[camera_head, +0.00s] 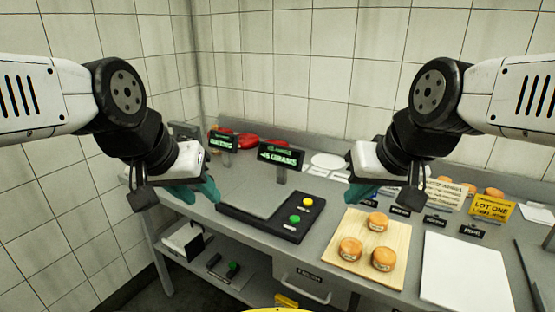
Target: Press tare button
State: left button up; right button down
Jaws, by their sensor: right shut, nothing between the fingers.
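A black scale with a grey weighing plate (252,197) stands on the bench in the middle of the view. Its plate is empty. A yellow button (308,202) and a green button (295,219) sit on the scale's right part, each with a label too small to read. The scale's display (281,154) shows green digits and the word GRAMS. My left gripper (200,192), with teal fingers, hangs left of the plate, its fingers apart and empty. My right gripper (361,194) is shut and empty, right of the buttons and apart from them.
A wooden board (391,226) holds three orange cheese wheels to the right of the scale. A white board (465,272) lies further right. A second display (223,141) and red items (248,140) stand at the back. A yellow sign (491,207) and small black labels stand behind the boards.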

aim_at(294, 220)
jog(key=k+j+u, duration=0.65)
jog(key=j, duration=0.1)
